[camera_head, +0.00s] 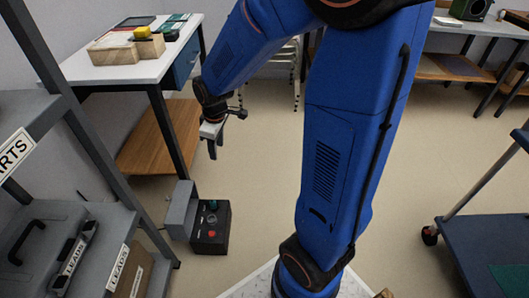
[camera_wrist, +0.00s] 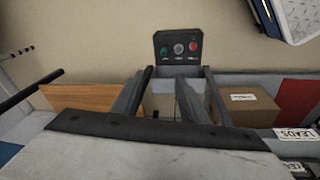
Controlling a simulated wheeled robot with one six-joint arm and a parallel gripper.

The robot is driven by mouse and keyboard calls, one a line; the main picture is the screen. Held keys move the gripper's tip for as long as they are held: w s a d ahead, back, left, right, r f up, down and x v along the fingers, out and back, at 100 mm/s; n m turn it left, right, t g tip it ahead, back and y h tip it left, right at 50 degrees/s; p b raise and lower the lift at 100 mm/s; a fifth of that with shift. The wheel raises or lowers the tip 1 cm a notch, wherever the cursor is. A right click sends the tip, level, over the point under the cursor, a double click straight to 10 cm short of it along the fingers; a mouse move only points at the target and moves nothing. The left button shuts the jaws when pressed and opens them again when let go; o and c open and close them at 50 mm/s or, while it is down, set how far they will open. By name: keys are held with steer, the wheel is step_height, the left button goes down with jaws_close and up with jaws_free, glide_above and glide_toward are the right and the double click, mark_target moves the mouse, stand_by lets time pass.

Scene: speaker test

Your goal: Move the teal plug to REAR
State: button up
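The teal plug (camera_head: 213,205) shows as a small teal spot on top of a dark box (camera_head: 210,238) on the floor, left of centre in the head view. In the wrist view the box (camera_wrist: 178,62) has a teal round part (camera_wrist: 164,50), a grey one (camera_wrist: 179,48) and a red one (camera_wrist: 194,47) in a row. Small marks there are too small to read, so I cannot tell which place is REAR. My gripper (camera_head: 212,152) is above the box, pointing down. In the wrist view its fingers (camera_wrist: 160,90) are apart with nothing held between them.
A grey panel (camera_head: 180,210) stands at the box's left side. A workbench (camera_head: 128,70) is behind left, and a grey shelf (camera_head: 75,215) is close at the left. A blue cart (camera_head: 490,245) is at the right.

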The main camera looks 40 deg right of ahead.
steer(key=s+d+r+m+t, duration=0.1)
steer(key=s+r+m, duration=0.1)
steer(key=s+r, duration=0.3)
steer(key=s+d+r+m, duration=0.1)
steer(key=s+r+m, duration=0.2)
steer(key=s, duration=0.8)
steer(key=s+d+r+m+t, duration=0.1)
steer(key=s+r+m, duration=0.2)
steer(key=s+r, duration=0.3)
steer(key=shift+s+r+t, duration=0.3)
steer(key=shift+s+r, duration=0.05)
steer(key=shift+s, duration=0.85)
